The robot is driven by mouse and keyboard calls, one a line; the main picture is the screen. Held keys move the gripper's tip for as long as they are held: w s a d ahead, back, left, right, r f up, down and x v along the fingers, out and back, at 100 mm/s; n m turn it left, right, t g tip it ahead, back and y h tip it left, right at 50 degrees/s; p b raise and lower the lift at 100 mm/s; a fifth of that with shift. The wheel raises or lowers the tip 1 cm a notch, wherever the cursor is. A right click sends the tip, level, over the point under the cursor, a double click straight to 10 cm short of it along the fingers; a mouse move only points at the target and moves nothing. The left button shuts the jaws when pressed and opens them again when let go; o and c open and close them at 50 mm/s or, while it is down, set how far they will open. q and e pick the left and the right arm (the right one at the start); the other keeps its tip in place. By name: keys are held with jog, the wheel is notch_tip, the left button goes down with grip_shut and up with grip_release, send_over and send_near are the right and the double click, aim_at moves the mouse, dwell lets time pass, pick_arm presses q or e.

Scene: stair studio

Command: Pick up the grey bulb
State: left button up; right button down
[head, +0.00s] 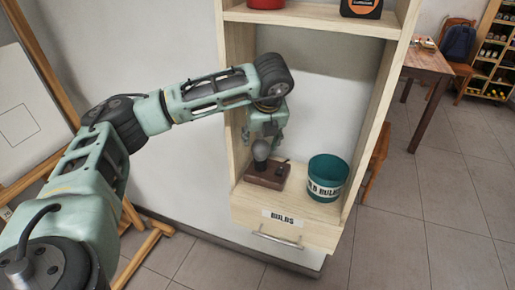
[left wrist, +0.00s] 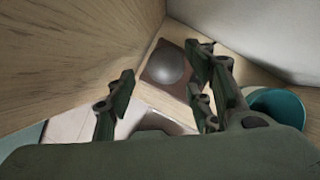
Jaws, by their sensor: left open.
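The grey bulb (head: 261,150) stands upright on a brown block-shaped base (head: 267,177) on the lower shelf of a wooden unit. In the left wrist view the round grey bulb (left wrist: 168,66) shows from above, on the dark brown base (left wrist: 157,85). My left gripper (head: 264,138) points down just above the bulb in the head view, and its fingers partly hide the bulb's top. In the left wrist view the left gripper (left wrist: 160,100) has its fingers apart, with the bulb beyond the tips and nothing between them. My right gripper is not in view.
A teal bin (head: 327,178) with a bulb label stands right of the base; its rim (left wrist: 280,104) shows in the left wrist view. Wooden side panels (head: 370,110) flank the shelf. Below is a drawer (head: 281,221) labelled BULBS. An upper shelf (head: 312,20) holds a red item and a black item.

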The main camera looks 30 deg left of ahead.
aim_at(260, 143)
pick_arm(q)
jog(key=shift+w+f+p, duration=0.25)
jog(key=shift+f+p, duration=0.3)
jog(key=shift+f, duration=0.6)
jog(key=x, duration=0.3)
jog(key=shift+w+p, duration=0.15)
jog(key=shift+p, duration=0.15)
jog(key=shift+w+a+f, duration=0.1)
jog(key=shift+a+f, duration=0.05)
jog(key=shift+f, duration=0.2)
jog(key=c, duration=0.9)
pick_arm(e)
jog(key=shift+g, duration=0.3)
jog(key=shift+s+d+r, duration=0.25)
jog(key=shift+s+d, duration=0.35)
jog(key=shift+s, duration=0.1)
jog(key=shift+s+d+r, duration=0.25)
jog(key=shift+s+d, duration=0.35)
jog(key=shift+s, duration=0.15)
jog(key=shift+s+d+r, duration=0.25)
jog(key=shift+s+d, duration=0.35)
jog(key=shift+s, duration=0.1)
